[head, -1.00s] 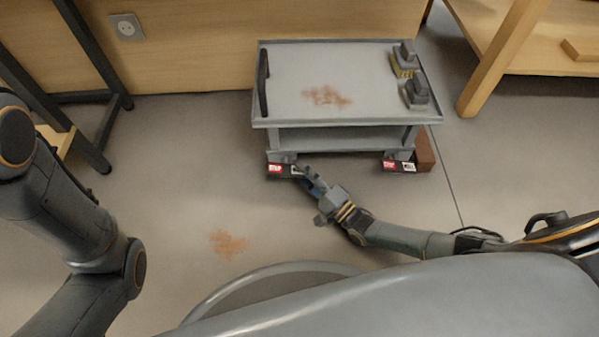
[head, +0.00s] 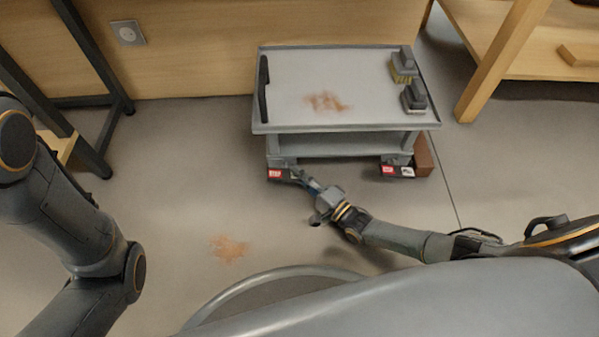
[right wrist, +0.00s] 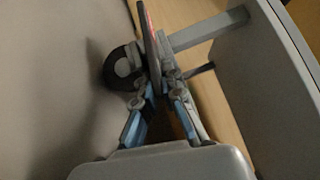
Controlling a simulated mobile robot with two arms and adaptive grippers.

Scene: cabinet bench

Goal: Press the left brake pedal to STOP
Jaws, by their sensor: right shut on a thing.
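The left brake pedal (head: 275,173) is a small dark plate with a red label at the front left foot of the grey cart (head: 290,112). My right gripper (head: 299,177) reaches it from the lower right, with its fingertips at the pedal's right end. In the right wrist view, my right gripper (right wrist: 157,85) has its fingers closed in on the thin pedal edge (right wrist: 150,35), beside a dark caster wheel (right wrist: 122,68). Whether the pedal is tilted down cannot be told. My left arm shows at the left of the head view, but its gripper is out of view.
The right pedal (head: 397,171) is at the cart's front right foot, by a brown block (head: 423,157). A wooden bench (head: 505,60) stands at the right. Floor in front of the cart is clear, with a brownish stain (head: 229,249).

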